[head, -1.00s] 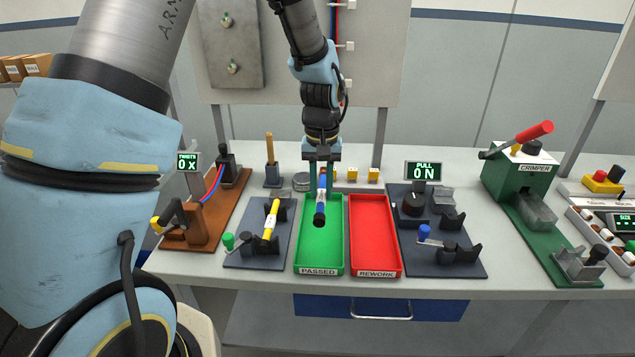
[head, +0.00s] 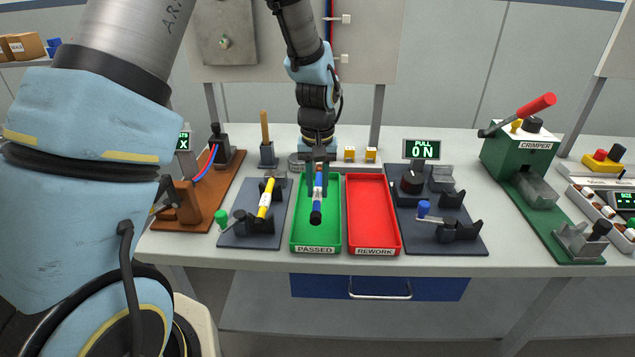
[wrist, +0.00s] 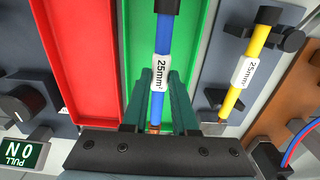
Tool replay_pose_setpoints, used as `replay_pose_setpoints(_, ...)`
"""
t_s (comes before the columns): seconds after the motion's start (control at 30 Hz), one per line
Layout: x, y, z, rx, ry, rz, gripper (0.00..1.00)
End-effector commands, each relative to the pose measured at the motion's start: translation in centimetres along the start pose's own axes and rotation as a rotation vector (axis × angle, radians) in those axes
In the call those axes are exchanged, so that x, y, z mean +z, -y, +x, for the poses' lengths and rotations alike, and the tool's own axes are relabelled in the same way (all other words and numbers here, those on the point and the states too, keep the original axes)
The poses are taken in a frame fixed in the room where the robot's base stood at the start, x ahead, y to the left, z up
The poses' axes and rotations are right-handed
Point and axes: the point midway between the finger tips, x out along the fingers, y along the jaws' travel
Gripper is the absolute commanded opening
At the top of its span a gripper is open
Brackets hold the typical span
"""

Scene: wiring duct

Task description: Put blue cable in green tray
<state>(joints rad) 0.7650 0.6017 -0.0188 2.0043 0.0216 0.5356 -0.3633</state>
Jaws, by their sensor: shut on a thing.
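The blue cable (head: 318,186) has a black end and a white label. My gripper (head: 318,180) is shut on it and holds it lengthwise over the green tray (head: 300,235), marked PASSED. In the wrist view the blue cable (wrist: 163,95) runs up from between my fingers (wrist: 157,110), with the green tray (wrist: 200,25) behind it. I cannot tell whether the cable touches the tray floor.
The red REWORK tray (head: 373,215) stands just right of the green tray. A yellow cable (head: 266,198) lies in a holder on the left. A pull tester (head: 437,215) stands right of the red tray, and a green crimper (head: 520,165) farther right.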

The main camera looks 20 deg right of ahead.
Motion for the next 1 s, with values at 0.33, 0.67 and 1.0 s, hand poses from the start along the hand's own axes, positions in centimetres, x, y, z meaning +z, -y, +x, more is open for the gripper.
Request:
replay_pose_setpoints(0.33,-0.02,-0.01,1.34,0.000,-0.001,0.000,0.00)
replay_pose_setpoints(0.67,-0.01,-0.01,1.32,0.000,-0.001,0.000,0.49)
replay_pose_setpoints(1.0,0.00,-0.01,1.32,0.000,0.000,0.000,0.62)
